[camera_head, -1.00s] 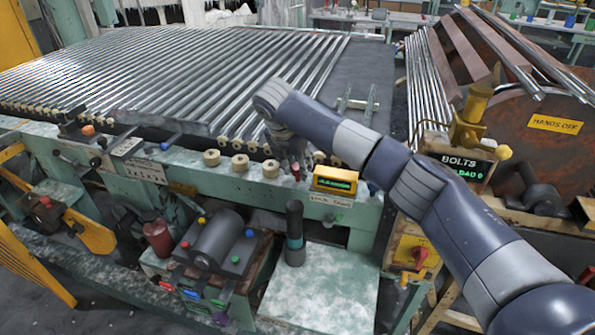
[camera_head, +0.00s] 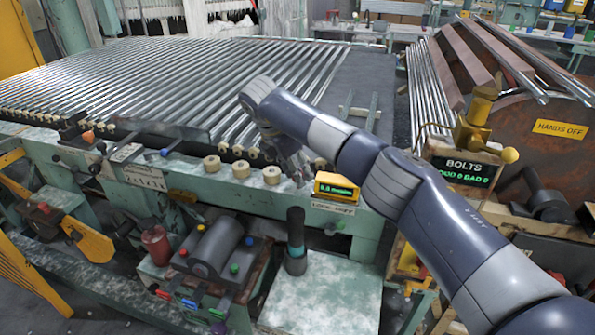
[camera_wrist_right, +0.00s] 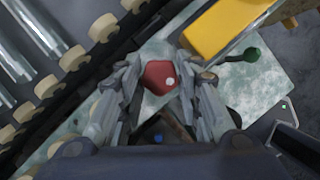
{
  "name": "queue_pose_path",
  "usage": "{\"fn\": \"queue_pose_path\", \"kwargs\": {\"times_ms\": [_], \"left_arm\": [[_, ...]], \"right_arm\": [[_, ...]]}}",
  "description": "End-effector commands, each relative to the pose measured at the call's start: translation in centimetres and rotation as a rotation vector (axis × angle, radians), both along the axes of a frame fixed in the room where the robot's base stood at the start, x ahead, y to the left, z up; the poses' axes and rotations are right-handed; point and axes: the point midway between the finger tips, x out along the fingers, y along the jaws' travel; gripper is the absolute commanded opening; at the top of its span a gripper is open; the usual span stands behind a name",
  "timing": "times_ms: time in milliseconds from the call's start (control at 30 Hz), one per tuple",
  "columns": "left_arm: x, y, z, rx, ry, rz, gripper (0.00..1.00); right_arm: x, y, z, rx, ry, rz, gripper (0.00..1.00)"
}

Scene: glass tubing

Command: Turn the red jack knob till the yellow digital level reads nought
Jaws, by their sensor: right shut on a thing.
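The red jack knob (camera_wrist_right: 158,77), with a pale dot on its top, sits between the fingers of my right gripper (camera_wrist_right: 163,84) in the right wrist view. The fingers are shut on it from both sides. In the head view my right gripper (camera_head: 297,168) reaches down at the table's front rail, and the knob is hidden there. The yellow digital level (camera_head: 337,193) sits just right of the gripper, with green characters on a dark display too small to read surely. Its yellow body (camera_wrist_right: 222,30) also shows at the upper right of the wrist view. My left gripper is out of view.
Glass tubes lie in rows on the roller table (camera_head: 355,80). Pale rollers (camera_head: 241,169) line its front edge, left of my gripper. A dark upright handle (camera_head: 296,240) stands below the level. The yellow-topped bolts counter (camera_head: 468,170) stands at the right.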

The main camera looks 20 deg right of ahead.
Motion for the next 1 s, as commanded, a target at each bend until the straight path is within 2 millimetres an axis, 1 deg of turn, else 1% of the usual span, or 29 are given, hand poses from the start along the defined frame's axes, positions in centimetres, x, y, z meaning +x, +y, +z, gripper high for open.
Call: {"fn": "queue_pose_path", "kwargs": {"times_ms": [33,233,267,300,767,867,1000], "left_arm": [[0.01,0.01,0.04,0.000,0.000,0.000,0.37],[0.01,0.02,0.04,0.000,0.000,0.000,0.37],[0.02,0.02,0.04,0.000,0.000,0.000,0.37],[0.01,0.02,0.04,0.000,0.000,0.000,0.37],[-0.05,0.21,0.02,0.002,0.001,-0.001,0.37],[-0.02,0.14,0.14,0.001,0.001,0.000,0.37],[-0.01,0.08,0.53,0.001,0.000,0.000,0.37]], "right_arm": [[0.23,-0.02,0.41,-0.001,-0.011,0.001,0.09],[0.24,-0.01,0.41,-0.002,-0.011,0.002,0.09],[0.24,-0.01,0.42,-0.002,-0.011,0.002,0.35],[0.23,-0.02,0.41,-0.001,-0.011,0.002,0.40],[0.06,-0.02,0.10,0.000,-0.002,0.005,0.40],[0.03,-0.05,0.11,-0.001,-0.001,0.029,0.40],[-0.06,-0.10,0.10,0.000,0.000,0.110,0.40]]}}
